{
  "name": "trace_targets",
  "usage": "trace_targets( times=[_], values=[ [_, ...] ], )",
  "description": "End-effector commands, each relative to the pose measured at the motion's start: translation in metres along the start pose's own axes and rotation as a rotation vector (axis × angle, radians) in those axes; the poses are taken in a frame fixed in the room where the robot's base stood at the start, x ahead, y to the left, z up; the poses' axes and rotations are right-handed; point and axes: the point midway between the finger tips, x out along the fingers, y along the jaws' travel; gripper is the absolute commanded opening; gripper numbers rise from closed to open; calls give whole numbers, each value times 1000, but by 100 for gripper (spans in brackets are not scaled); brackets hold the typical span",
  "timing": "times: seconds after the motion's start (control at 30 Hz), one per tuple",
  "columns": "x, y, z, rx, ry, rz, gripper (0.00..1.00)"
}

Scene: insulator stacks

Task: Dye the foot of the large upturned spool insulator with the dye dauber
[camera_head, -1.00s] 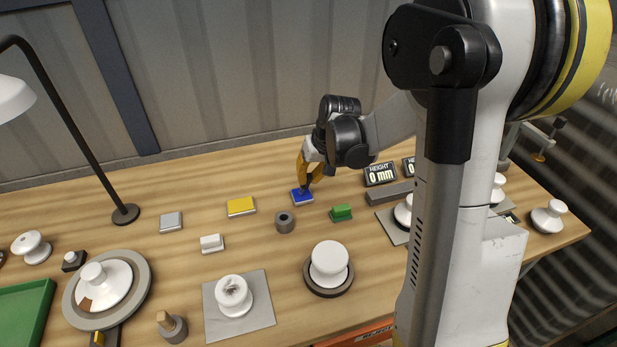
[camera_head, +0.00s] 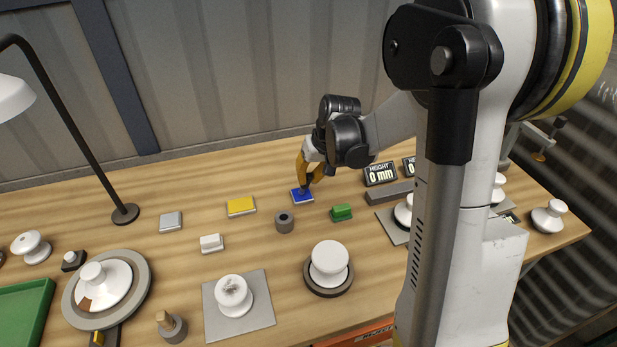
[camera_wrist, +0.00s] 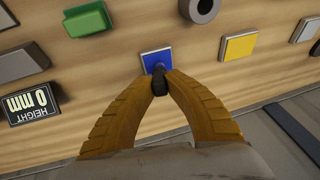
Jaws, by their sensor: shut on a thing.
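My gripper (camera_head: 306,183) is shut on the dye dauber, a small dark piece that shows between the fingertips in the wrist view (camera_wrist: 160,82). The dauber's lower end is at the blue pad (camera_head: 299,201), which also shows in the wrist view (camera_wrist: 150,57); I cannot tell whether they touch. A large white spool-shaped insulator (camera_head: 329,259) stands in a dark round holder at the front centre, probably the upturned one. Its top is plain white. My gripper is well behind it.
A grey hollow cylinder (camera_head: 284,226), a green block (camera_head: 341,212) and a yellow pad (camera_head: 241,206) lie around the blue pad. A white insulator with dark marks (camera_head: 232,291) stands on a grey mat. Another sits on a round turntable (camera_head: 143,292). A lamp (camera_head: 75,125) stands left.

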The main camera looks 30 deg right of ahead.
Motion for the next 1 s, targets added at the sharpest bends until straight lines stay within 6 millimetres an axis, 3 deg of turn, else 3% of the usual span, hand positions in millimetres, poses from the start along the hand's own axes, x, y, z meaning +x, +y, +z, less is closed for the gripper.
trace_targets(
  times=[0.8,1.0],
  values=[
    [-64,-12,-20,0,0,0,0],
    [-66,-12,-21,0,0,0,0]
  ],
)
